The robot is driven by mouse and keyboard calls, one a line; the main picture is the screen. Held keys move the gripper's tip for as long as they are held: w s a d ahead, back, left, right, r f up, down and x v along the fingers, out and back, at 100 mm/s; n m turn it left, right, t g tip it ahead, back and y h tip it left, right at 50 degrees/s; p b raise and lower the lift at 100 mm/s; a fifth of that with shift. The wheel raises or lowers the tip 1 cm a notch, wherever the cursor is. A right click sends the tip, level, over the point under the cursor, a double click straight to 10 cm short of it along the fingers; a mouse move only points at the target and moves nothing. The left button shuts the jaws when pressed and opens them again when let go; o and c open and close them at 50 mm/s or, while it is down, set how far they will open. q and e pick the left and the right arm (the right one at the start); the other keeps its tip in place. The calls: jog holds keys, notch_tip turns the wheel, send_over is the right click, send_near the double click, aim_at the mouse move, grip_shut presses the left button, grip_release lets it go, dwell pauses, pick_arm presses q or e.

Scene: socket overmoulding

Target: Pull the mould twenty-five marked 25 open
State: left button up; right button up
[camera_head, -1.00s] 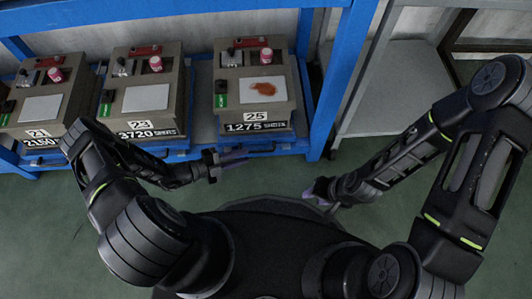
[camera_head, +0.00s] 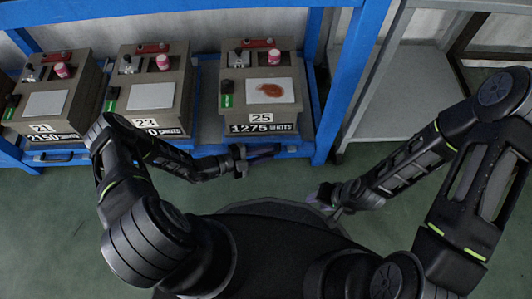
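The mould marked 25 (camera_head: 237,107) is a grey-brown block on the blue rack's shelf, with a brown stain on its pale top plate and a plate reading 1275 shots on its front. My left gripper (camera_head: 262,155) is just in front of and below the mould's front, apart from its number plate as far as I can see. Its fingers point right, and whether they are parted is too dark to tell. My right gripper (camera_head: 322,196) is low over the floor, right of the mould and away from it; its finger state is unclear.
Moulds marked 23 (camera_head: 171,100) and 21 (camera_head: 66,107) stand to the left on the same blue rack (camera_head: 335,100). A rack post rises right of mould 25. A grey shelf unit (camera_head: 400,90) stands further right. Green floor is free in front.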

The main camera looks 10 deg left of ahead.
pick_arm(q)
grip_shut()
dwell(1.5)
